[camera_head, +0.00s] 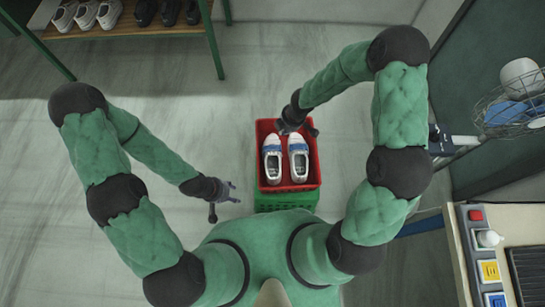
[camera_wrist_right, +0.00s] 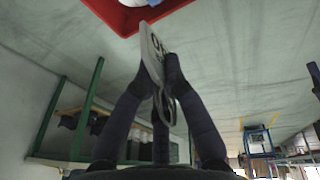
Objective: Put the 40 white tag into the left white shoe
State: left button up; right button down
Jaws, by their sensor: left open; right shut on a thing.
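Two white shoes with blue parts stand side by side in a red crate: the left white shoe (camera_head: 272,170) and the right white shoe (camera_head: 299,168). My right gripper (camera_head: 297,131) is over the far edge of the crate. In the right wrist view the right gripper (camera_wrist_right: 157,75) is shut on a flat white tag (camera_wrist_right: 152,52) with dark print, seen at a steep angle; I cannot read the number fully. The tag does not show in the head view. My left gripper (camera_head: 224,201) is open and empty, left of the crate and apart from it.
The red crate (camera_head: 308,187) sits on a green crate (camera_head: 287,200). A shoe rack (camera_head: 120,33) with white and dark shoes stands at the top left. The floor left of the crates is clear.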

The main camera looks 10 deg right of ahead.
jog(key=a+f+n+g+h+b, duration=0.1)
jog(key=f+n+b, duration=0.5)
jog(key=f, duration=0.9)
jog(key=s+a+f+n+g+b, duration=0.1)
jog(key=a+f+n+g+b, duration=0.2)
jog(key=f+n+b, duration=0.4)
jog(key=shift+s+a+f+n+g+h, duration=0.15)
jog(key=shift+a+f+n+g+h, duration=0.2)
jog(key=shift+f+n, duration=3.15)
jog(key=shift+f+m, duration=0.95)
jog(key=shift+m, duration=0.05)
jog(key=c, duration=1.2)
grip_release()
jog(key=shift+a, duration=0.1)
jog(key=shift+c, duration=0.2)
jog(key=shift+r, duration=0.1)
jog(key=v, duration=1.1)
jog(key=shift+r, duration=0.4)
